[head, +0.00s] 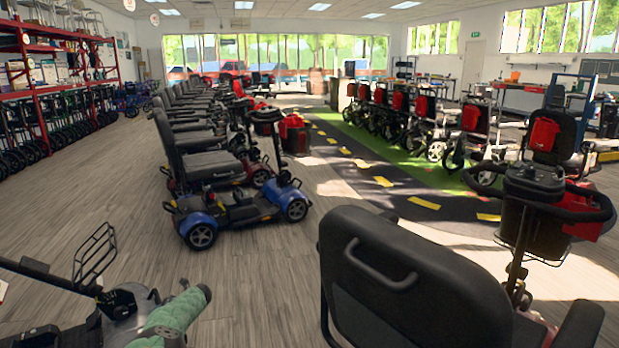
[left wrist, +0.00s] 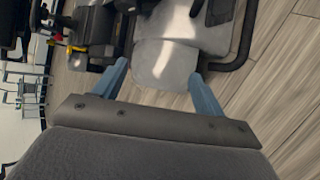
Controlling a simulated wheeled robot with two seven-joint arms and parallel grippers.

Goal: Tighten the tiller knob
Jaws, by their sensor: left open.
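A black scooter tiller (head: 535,185) with loop handlebars stands at the right in the head view, behind a black seat back (head: 400,275). I cannot pick out its knob.
A blue scooter (head: 240,210) stands ahead at the left, with a row of scooters behind it. More scooters with red bags (head: 400,101) line the green strip at the right. Red shelving (head: 40,80) stands at the far left. Wooden floor (head: 90,190) is clear at the left.

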